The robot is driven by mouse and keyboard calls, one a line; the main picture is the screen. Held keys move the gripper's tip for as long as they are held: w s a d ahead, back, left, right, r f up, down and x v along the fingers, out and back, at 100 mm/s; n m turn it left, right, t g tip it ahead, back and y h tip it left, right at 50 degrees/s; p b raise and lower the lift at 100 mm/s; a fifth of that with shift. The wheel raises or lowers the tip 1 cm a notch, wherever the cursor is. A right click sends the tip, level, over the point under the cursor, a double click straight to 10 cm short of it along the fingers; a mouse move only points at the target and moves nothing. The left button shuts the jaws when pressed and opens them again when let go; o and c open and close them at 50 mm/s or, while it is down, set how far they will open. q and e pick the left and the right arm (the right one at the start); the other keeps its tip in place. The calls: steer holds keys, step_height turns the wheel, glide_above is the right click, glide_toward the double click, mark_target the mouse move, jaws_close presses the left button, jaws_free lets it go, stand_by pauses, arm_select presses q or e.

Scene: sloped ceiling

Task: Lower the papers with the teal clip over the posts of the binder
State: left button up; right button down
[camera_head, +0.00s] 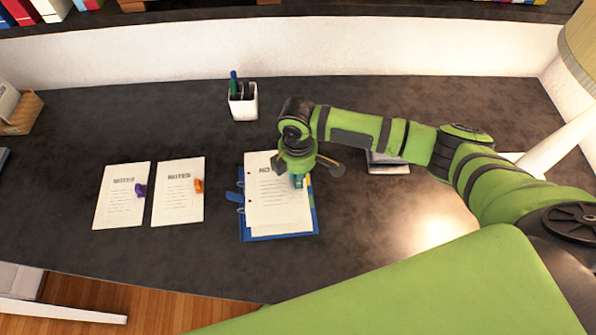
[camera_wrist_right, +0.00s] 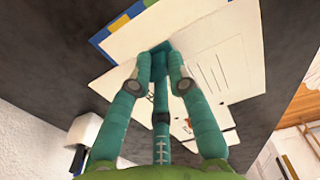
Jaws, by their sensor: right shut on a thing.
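The papers with the teal clip (camera_head: 265,205) lie over the open blue binder (camera_head: 280,237), whose blue edge shows below and at the left. The papers cover most of the binder, and whether the posts pass through their holes I cannot tell. My right gripper (camera_head: 298,182) is above the papers' right side, shut on the teal clip. In the right wrist view my fingers (camera_wrist_right: 160,62) close on the teal clip (camera_wrist_right: 157,48) at the edge of the papers (camera_wrist_right: 205,75). The binder's blue and coloured edge (camera_wrist_right: 122,20) shows beyond. My left gripper is not in view.
Two note sheets lie to the left, one with a purple clip (camera_head: 140,190) and one with an orange clip (camera_head: 199,186). A white pen cup (camera_head: 243,103) stands behind the binder. A lamp (camera_head: 560,135) stands at the right.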

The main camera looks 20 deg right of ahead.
steer(key=shift+f+b, duration=1.85)
steer(key=shift+f, duration=2)
steer(key=shift+f, duration=0.15)
steer(key=c, duration=1.1)
jaws_free()
step_height(320, 180, up, 12)
steer(key=shift+r, duration=0.1)
